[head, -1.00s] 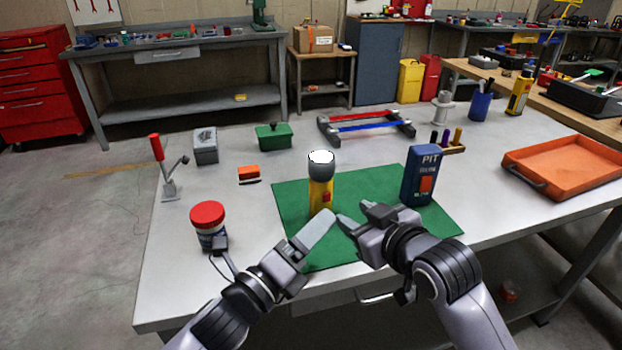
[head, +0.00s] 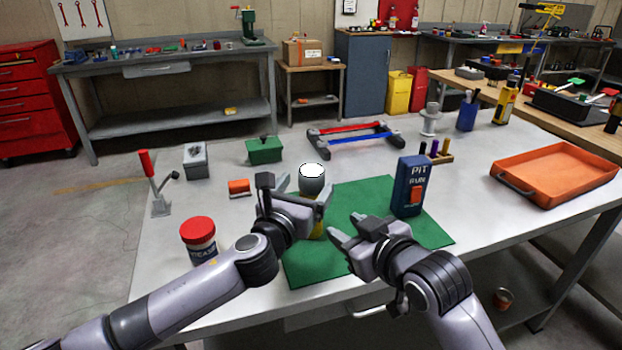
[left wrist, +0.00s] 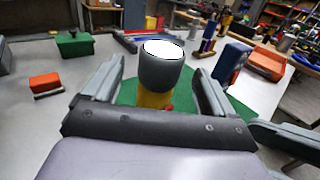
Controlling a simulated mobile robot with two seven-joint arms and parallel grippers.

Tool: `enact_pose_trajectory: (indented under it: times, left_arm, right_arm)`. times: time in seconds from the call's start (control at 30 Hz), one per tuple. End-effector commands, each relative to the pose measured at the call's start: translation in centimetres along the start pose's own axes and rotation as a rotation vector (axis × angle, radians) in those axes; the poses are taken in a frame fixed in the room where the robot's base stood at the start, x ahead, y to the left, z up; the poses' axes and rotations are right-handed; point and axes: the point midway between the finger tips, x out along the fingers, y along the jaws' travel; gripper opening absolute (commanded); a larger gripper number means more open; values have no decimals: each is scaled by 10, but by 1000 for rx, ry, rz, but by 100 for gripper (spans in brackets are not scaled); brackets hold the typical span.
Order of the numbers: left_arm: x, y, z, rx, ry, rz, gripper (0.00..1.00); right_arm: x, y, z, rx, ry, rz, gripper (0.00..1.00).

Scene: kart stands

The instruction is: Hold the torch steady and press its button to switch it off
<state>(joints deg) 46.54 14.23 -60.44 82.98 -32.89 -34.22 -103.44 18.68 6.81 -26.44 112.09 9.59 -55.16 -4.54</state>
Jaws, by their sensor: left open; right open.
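The torch (head: 312,180) stands upright on the green mat (head: 360,205), with a grey head, a glowing white top and a yellow body. My left gripper (head: 300,190) is open, its fingers on either side of the torch. In the left wrist view the torch (left wrist: 160,72) stands between the two spread fingers, with gaps on both sides. A bit of its red button (left wrist: 169,107) shows low on its right side there. The lower body is partly hidden by my left gripper in the head view. My right gripper (head: 343,232) is open and empty over the front of the mat.
A blue PIT box (head: 408,187) stands on the mat's right side. A red-lidded jar (head: 198,238) is beside my left forearm. An orange block (head: 239,187), a green box (head: 264,150) and a lever stand (head: 158,190) are at left. An orange tray (head: 555,172) is at right.

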Motion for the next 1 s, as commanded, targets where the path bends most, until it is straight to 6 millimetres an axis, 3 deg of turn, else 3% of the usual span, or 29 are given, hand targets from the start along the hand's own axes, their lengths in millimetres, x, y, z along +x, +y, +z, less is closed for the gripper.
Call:
enact_pose_trajectory:
  times: [0.5,0.97,1.0]
  left_arm:
    - [50,0,1,-5,-2,-1,86]
    - [56,-1,1,-4,-1,-3,86]
    - [56,-1,1,-4,-1,-3,83]
  right_arm:
    - [0,0,0,0,0,0,43]
    - [0,0,0,0,0,0,43]
    - [0,0,0,0,0,0,43]
